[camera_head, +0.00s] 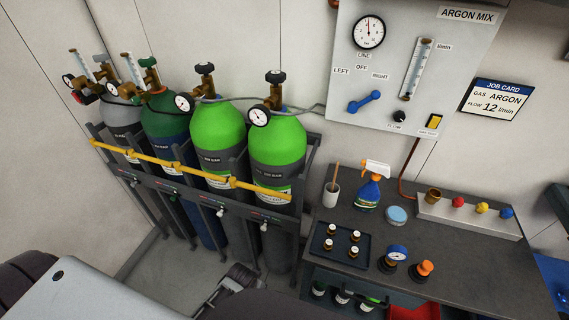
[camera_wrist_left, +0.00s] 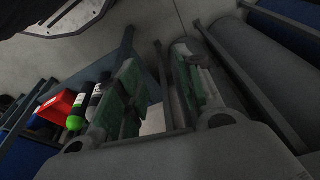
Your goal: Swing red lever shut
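I cannot make out a red lever for certain in either view. A small red part (camera_head: 88,97) shows at the regulator of the leftmost cylinder; its form is too small to tell. My left gripper (camera_head: 236,283) is low at the bottom of the head view, in front of the cylinder rack and left of the bench. In the left wrist view its two fingers (camera_wrist_left: 160,95) stand apart with nothing between them. My right gripper is not in view.
Several gas cylinders (camera_head: 218,140) stand in a dark rack behind a yellow bar (camera_head: 165,163). The bench (camera_head: 460,262) on the right holds a spray bottle (camera_head: 369,186), a tray (camera_head: 317,245) of small parts and gauges. A red bin (camera_wrist_left: 58,104) and bottles sit below it.

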